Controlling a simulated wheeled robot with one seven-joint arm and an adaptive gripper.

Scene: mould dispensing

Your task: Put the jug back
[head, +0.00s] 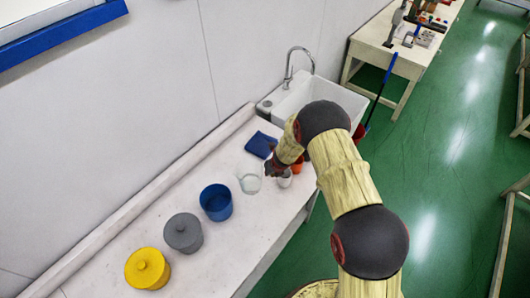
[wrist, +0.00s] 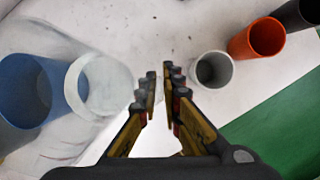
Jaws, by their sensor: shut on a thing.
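The clear jug (head: 249,182) is between the blue pot and the small cups in the head view. In the wrist view the see-through jug (wrist: 104,84) fills the left side, with the blue pot partly showing through or behind it. My gripper (head: 271,170) is right beside the jug, on its right. In the wrist view the two fingers of my gripper (wrist: 160,88) are close together with a narrow gap, shut on the jug at its near side. The gripped part is too faint to make out. I cannot tell whether the jug touches the bench.
A white cup (wrist: 212,69), orange cup (wrist: 257,39) and dark cup (wrist: 298,14) stand right. A blue cloth (head: 261,144) lies by the sink (head: 318,92).

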